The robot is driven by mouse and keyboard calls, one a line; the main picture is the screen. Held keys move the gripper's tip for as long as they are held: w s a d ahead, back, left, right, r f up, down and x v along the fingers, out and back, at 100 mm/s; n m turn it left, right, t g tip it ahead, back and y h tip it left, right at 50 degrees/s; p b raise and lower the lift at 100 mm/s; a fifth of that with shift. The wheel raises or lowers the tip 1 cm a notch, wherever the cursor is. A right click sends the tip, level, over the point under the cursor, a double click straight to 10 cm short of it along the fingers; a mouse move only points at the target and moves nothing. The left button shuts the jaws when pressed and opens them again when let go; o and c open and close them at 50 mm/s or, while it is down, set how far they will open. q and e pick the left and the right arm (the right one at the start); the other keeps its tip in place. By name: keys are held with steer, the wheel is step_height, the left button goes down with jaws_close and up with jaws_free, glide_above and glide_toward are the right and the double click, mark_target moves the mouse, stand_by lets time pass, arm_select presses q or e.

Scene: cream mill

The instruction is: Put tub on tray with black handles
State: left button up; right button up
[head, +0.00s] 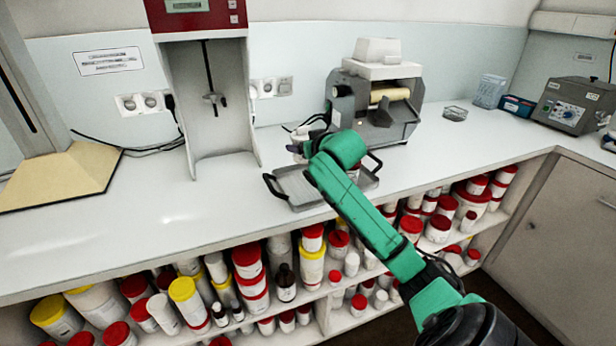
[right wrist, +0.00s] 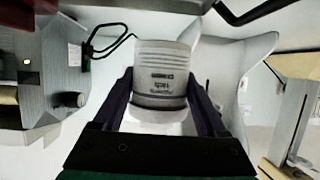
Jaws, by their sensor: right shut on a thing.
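The tray with black handles (head: 295,193) lies on the white bench, partly covered by my green right arm. A pale tub with dark print (right wrist: 160,62) sits between the two dark fingers of my right gripper (right wrist: 160,92) in the right wrist view. The gripper is shut on it. In the head view my right gripper (head: 308,146) is over the back of the tray, and the tub is mostly hidden by the arm. I cannot tell whether the tub touches the tray. My left gripper is not in view.
A grey roller mill (head: 375,100) stands just behind the tray. A red-topped stirrer stand (head: 205,100) is to the left. The left bench is mostly clear.

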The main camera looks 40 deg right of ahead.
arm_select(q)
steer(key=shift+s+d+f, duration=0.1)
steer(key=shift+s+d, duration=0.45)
arm_select(e)
steer(key=f, duration=0.9)
steer(key=shift+s+d+f, duration=0.15)
steer(key=shift+d+f, duration=0.05)
steer(key=shift+f, duration=0.05)
steer(key=o, duration=1.4)
steer(key=shift+f, duration=0.1)
steer(key=shift+c, duration=0.2)
steer(key=shift+r, duration=0.2)
steer(key=v, duration=1.2)
steer(key=shift+s+a+f+b, duration=0.1)
steer(key=shift+f+b, duration=0.05)
steer(key=shift+b, duration=0.2)
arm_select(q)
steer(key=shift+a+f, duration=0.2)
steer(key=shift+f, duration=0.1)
